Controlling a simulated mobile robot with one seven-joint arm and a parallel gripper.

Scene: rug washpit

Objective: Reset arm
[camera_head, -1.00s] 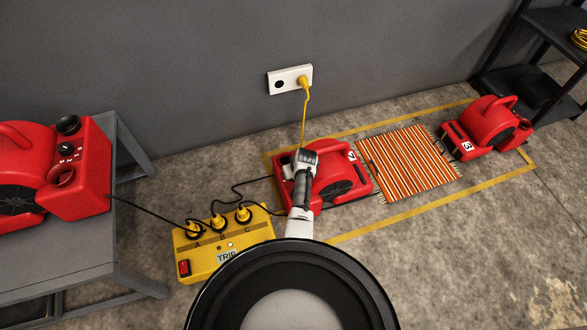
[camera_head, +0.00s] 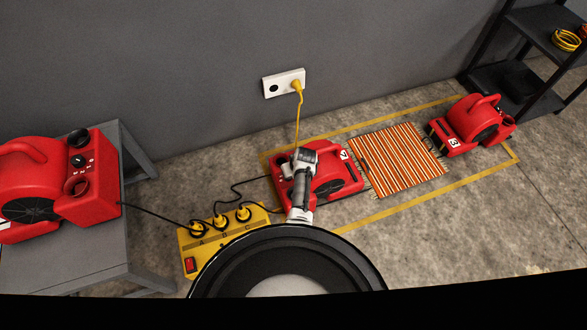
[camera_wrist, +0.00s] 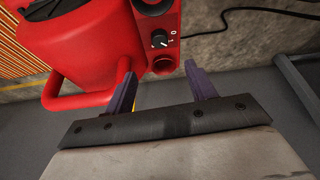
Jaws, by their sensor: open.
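My gripper (camera_wrist: 162,92) shows in the wrist view with its two dark fingers apart and nothing between them. A red blower (camera_wrist: 90,60) with a dial and a handle lies just beyond the fingertips; the left finger overlaps it in the picture, and I cannot tell whether they touch. In the head view my arm reaches over the red blower marked 2 or similar (camera_head: 335,180), beside the striped rug (camera_head: 397,160). The fingertips are hidden in the head view.
A yellow power box (camera_head: 192,240) with several plugs sits left of my arm. Another red blower (camera_head: 50,185) stands on a grey table (camera_head: 70,262). Blower 3 (camera_head: 475,122) is beyond the rug. A wall socket (camera_head: 272,88) and a black shelf (camera_head: 510,85) stand behind.

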